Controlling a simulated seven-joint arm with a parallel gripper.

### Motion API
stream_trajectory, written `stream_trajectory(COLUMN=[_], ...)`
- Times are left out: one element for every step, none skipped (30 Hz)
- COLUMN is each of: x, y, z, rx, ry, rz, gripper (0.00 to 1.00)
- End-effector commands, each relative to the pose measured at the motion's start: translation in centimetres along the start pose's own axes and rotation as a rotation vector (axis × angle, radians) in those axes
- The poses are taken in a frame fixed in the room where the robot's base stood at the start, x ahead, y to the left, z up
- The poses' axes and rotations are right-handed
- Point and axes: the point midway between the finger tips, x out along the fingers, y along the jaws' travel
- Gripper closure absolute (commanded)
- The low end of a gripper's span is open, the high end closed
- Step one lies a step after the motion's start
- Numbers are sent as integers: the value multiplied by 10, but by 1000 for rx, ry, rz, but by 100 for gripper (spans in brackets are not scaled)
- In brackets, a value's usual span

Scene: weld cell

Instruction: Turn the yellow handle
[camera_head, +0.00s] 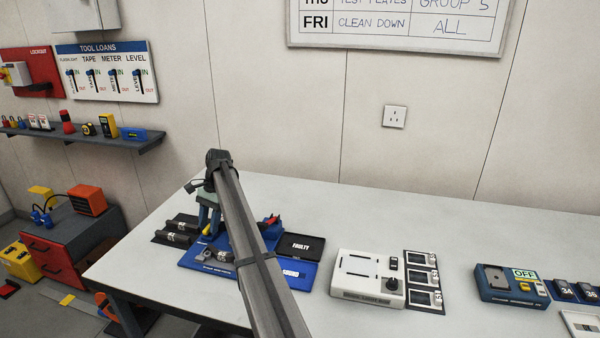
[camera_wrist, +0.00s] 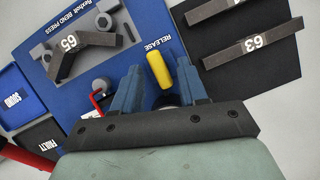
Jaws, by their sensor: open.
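The yellow handle (camera_wrist: 159,70) is a short rounded bar beside the word RELEASE on the blue bend press board (camera_wrist: 112,60). In the wrist view my gripper (camera_wrist: 158,78) is open, with one blue finger on each side of the handle. I cannot tell whether either finger touches it. In the head view my gripper (camera_head: 208,222) is low over the board, and a small bit of the yellow handle (camera_head: 206,231) shows beside it. My arm hides much of the press there.
A bent bar marked 65 (camera_wrist: 88,48) lies on the press between grey pegs. Dark bars, one marked 63 (camera_wrist: 235,47), lie on a black mat alongside. A red part (camera_wrist: 98,100) is close to one finger. The FAULTY tray (camera_head: 300,246) and a white box (camera_head: 365,275) stand to the right.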

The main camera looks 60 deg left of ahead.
Motion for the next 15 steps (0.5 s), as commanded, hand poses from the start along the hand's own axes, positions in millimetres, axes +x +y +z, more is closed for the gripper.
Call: stream_trajectory(x=[0,0,0,1,1,1,1,1,1,1,1,1,1,1,1], y=[2,3,3,3,3,4,4,4,4,5,5,5,6,6,6], z=[1,1,1,1,1,2,2,2,2,2,2,2,3,3,3], rx=[38,65,99,125,151,185,211,237,271,297,323,357,383,410,444], ry=[0,0,1,0,0,0,0,0,1,1,0,0,0,0,0], rz=[-17,-27,-42,-52,-62,-77,-88,-98,-113,-123,-134,-149,-160,-170,-186], gripper=[57,57,57,57,57,57,57,57,57,57,57,57,57,57,57])
